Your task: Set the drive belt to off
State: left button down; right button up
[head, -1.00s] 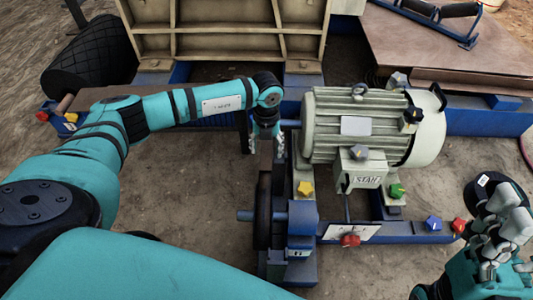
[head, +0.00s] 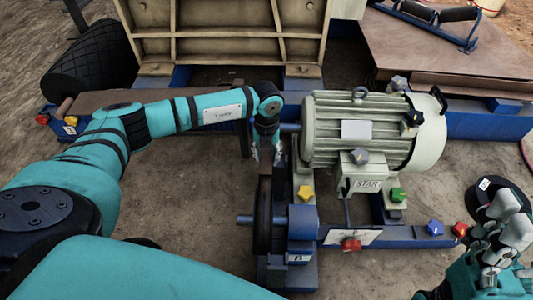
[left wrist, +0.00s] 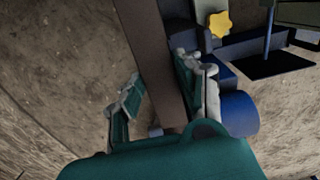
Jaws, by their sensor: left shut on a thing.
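The drive belt (head: 263,212) shows nearly edge-on in the head view as a dark upright band beside the motor. In the left wrist view it is a long brown strip (left wrist: 148,55). My left gripper (head: 266,157) points down at the belt's upper end. In the left wrist view its fingers (left wrist: 160,98) lie on both sides of the strip, and it is shut on it; the exact contact is partly hidden. My right gripper (head: 505,240) is at the right edge, far from the belt; its finger gap is unclear.
The grey motor (head: 355,135) stands right of the belt. Yellow (head: 305,193), red (head: 350,245), green (head: 397,194) and blue (head: 435,227) knobs sit around it on the blue frame. The crusher body (head: 225,30) rises behind. Bare ground lies left of the belt.

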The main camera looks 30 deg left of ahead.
pick_arm(q)
jog(key=s+a+f, duration=0.2)
jog(key=a+f, duration=0.2)
jog(key=shift+a+p, duration=0.3)
jog(key=shift+s, duration=0.1)
jog(key=c, duration=0.9)
grip_release()
notch_tip(320, 180, up, 12)
